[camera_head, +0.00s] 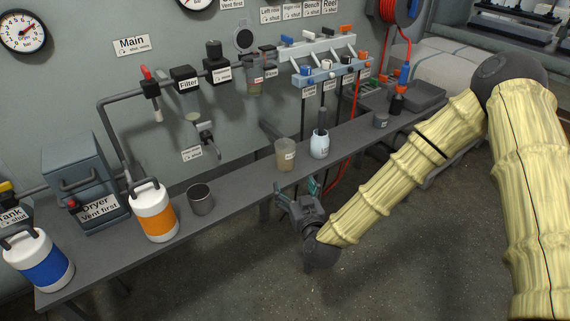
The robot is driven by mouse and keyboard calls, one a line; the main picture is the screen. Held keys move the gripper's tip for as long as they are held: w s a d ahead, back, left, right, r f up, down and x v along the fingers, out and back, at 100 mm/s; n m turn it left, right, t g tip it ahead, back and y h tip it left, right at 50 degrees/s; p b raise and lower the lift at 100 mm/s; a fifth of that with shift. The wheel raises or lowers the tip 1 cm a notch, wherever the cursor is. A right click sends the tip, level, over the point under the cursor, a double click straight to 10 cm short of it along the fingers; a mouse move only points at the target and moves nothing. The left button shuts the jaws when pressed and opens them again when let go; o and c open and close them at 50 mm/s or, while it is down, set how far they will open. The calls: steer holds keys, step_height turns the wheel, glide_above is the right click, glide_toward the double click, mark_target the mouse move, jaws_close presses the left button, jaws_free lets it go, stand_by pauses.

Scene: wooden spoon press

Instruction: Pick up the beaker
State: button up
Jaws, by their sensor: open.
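A translucent tan cup with a small white label, which looks like the beaker (286,158), stands upright on the long grey shelf (245,184). My gripper (297,189) is in front of the shelf's front edge, just below and slightly right of the beaker in the picture. Its fingers are open and point up toward the shelf. Nothing shows between them, and I see a gap between the gripper and the beaker. Nothing covers the beaker.
A dark metal cup (200,201) and an orange-banded canister (154,214) stand to the left. A red hose (343,184) hangs behind my arm. The shelf between metal cup and beaker is clear.

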mark_target(287, 161)
steer(key=shift+w+d+r+t, duration=0.1)
steer(key=shift+w+r+t, duration=0.25)
steer(key=shift+w, duration=0.25)
steer(key=shift+w+r+t, duration=0.25)
steer(key=shift+w+r, duration=0.15)
steer(key=shift+w, duration=0.2)
steer(key=x, duration=0.4)
steer(key=shift+w+r, duration=0.2)
steer(key=shift+f+x, duration=0.2)
steer(key=shift+x, duration=3.05)
steer(key=shift+c, duration=0.4)
steer(key=shift+s, duration=0.1)
steer(key=c, duration=1.1)
steer(key=shift+r, duration=0.2)
